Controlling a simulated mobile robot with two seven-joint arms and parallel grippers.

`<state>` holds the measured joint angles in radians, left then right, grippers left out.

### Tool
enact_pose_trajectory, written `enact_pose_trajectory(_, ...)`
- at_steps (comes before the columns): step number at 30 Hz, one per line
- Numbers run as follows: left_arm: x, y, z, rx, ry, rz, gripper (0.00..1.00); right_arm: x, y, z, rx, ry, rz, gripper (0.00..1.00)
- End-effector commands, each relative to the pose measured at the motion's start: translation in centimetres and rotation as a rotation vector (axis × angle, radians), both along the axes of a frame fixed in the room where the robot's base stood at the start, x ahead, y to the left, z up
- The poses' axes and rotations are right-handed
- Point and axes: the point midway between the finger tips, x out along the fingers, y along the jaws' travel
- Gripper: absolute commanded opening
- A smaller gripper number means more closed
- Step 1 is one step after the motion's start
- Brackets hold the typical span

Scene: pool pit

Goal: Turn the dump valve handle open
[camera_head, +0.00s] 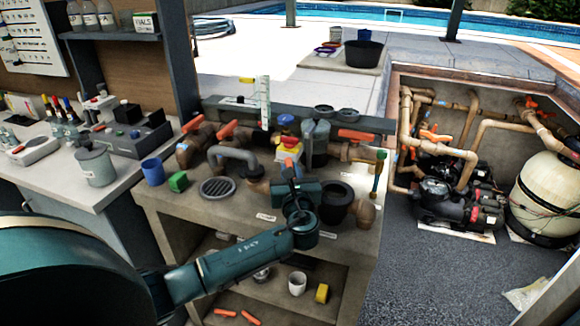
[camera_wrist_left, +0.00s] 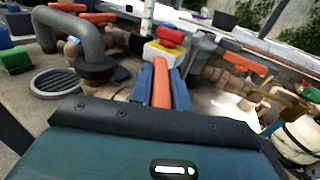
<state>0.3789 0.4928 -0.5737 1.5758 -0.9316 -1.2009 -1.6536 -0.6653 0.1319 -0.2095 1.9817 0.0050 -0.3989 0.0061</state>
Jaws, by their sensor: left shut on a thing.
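My left gripper (camera_head: 289,174) reaches over the bench from the left, and its blue fingers (camera_wrist_left: 161,82) are shut on an orange handle (camera_wrist_left: 162,92). The handle lies lengthwise between the fingers in the left wrist view, pointing away toward a yellow and white part with a red top (camera_wrist_left: 168,38). The arm and gripper mostly hide the held handle and its valve body in the head view. The small labels are too small to read, so I cannot confirm which valve is the dump valve. My right gripper is not in view.
Other orange handles (camera_head: 355,135) sit on nearby pipes. A grey bent pipe (camera_head: 233,153), a round drain grate (camera_head: 217,187), a green block (camera_head: 178,181) and a blue cup (camera_head: 153,171) are left of the gripper. A black pot (camera_head: 336,199) stands close on its right.

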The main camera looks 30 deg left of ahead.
Motion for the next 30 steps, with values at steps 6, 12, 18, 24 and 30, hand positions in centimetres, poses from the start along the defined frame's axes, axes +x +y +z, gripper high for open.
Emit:
enact_pose_trajectory(6, 0.17, -0.21, 0.07, -0.003, 0.0, 0.189, 0.0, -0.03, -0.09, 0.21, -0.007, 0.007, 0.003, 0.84)
enact_pose_trajectory(12, 0.21, -0.17, 0.05, -0.001, 0.0, 0.326, 0.0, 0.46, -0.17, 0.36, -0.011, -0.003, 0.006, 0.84)
enact_pose_trajectory(18, 0.21, -0.16, 0.03, 0.001, -0.001, 0.413, 0.0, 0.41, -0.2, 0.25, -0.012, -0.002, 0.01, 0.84)
enact_pose_trajectory(24, 0.2, -0.1, 0.04, 0.0, -0.001, 0.456, 0.0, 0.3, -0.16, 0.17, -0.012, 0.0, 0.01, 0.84)
enact_pose_trajectory(30, 0.19, -0.05, 0.04, 0.001, -0.002, 0.466, 0.0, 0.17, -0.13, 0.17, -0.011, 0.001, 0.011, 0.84)
